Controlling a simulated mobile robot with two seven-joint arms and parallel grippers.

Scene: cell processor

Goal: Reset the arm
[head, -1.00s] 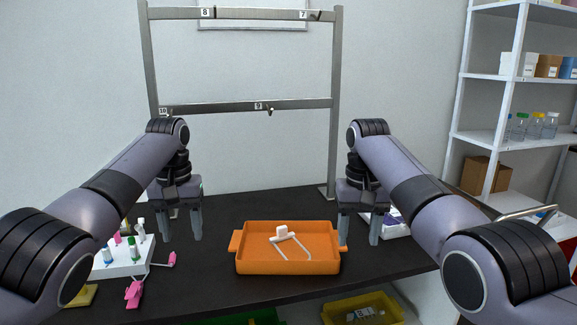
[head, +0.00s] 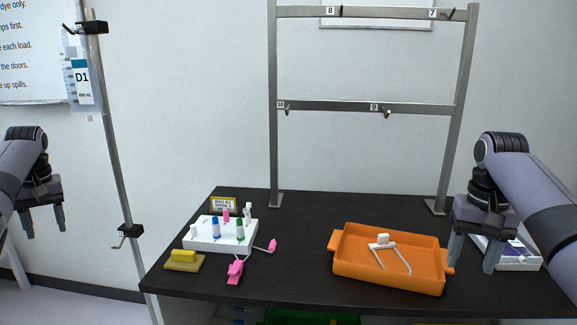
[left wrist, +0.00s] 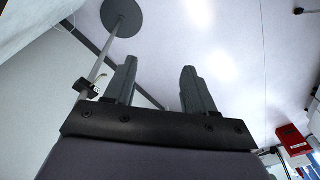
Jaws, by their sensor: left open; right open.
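My left gripper (head: 44,218) hangs at the far left of the head view, fingers down, open and empty, away from the table. In the left wrist view its two fingers (left wrist: 158,88) stand apart with nothing between them. My right gripper (head: 474,250) points down at the right side of the table, open, with no object seen between its fingers. It is just right of the orange tray (head: 350,272) and partly covers a white tray (head: 520,262) behind it. A white forked tool (head: 392,256) lies in the orange tray.
A black table (head: 300,212) holds a white rack (head: 208,245) with several tubes, pink clips (head: 236,270) and a yellow block (head: 184,256). A metal frame (head: 360,107) with numbered hooks stands at the back. A pole (head: 112,150) with a D1 bag (head: 82,80) stands near my left gripper.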

